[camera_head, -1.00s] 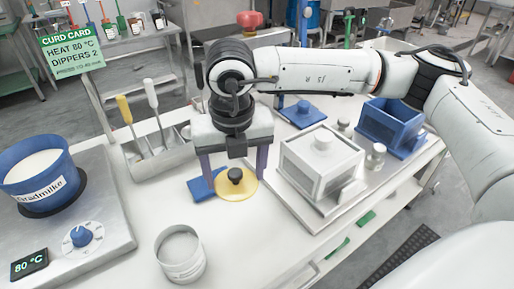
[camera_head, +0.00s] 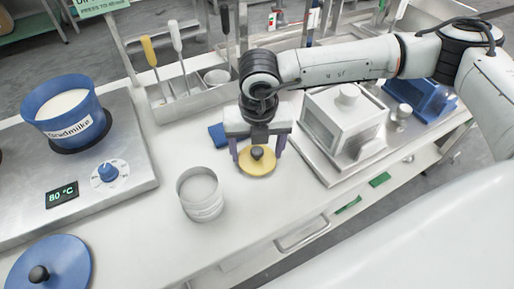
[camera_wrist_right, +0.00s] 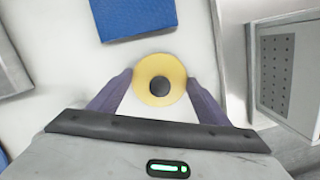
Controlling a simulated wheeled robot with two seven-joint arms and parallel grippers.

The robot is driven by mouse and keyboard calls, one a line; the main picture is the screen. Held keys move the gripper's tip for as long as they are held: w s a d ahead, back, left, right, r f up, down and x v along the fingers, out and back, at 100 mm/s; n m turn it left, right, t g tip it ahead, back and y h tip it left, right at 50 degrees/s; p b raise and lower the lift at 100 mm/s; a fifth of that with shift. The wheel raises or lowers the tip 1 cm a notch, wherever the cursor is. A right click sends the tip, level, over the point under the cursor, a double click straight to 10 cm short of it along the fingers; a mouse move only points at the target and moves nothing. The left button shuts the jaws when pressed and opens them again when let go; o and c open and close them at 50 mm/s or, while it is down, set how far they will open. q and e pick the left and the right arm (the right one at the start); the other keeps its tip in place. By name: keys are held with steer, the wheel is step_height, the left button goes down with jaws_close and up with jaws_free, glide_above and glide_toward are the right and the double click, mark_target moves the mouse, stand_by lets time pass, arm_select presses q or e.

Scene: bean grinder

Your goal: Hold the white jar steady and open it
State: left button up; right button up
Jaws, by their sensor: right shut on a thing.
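A pale, round, open-topped jar (camera_head: 201,197) stands upright on the white bench in the head view, with no lid on it. My right gripper (camera_head: 258,155) is behind it and to its right, pointing down and apart from it. The gripper is shut on the edges of a round yellow lid (camera_head: 244,168) with a black knob. In the right wrist view the yellow lid (camera_wrist_right: 145,92) lies between the purple fingers (camera_wrist_right: 160,88). I cannot tell whether the lid touches the bench. My left gripper is not in view.
A blue pot (camera_head: 70,112) of white liquid sits on a hotplate (camera_head: 130,165) at left. A blue lid (camera_head: 70,262) lies in front. A utensil trough (camera_head: 185,105) and a blue pad (camera_head: 217,133) are behind; a metal box (camera_head: 340,125) stands at right. The bench front is clear.

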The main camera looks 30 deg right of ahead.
steer(key=shift+f, duration=0.2)
steer(key=o, duration=1.2)
steer(key=shift+c, duration=0.2)
steer(key=shift+r, duration=0.15)
